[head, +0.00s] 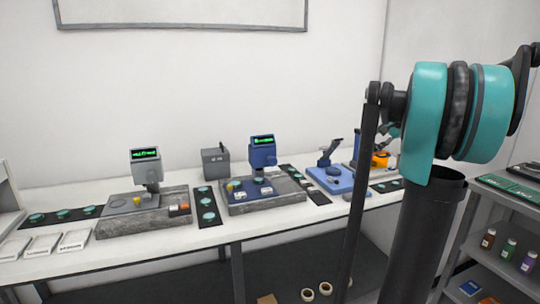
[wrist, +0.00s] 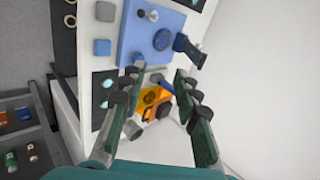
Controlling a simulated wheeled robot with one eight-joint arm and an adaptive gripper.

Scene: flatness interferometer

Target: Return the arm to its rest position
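My gripper (wrist: 160,103) shows in the wrist view with its two dark green fingers spread apart and nothing held between them. Beyond the fingers lies an orange device (wrist: 154,101) on the white bench, apart from my gripper as far as I can tell. In the head view my teal and black arm fills the right side, with a dark column below it. The fingertips do not show clearly in the head view.
The white bench (head: 60,262) carries a grey instrument (head: 145,166), a blue instrument (head: 262,153) and a blue plate device (head: 330,177). The orange device also shows in the head view (head: 380,160). A grey shelf (head: 512,215) with bottles stands at the right.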

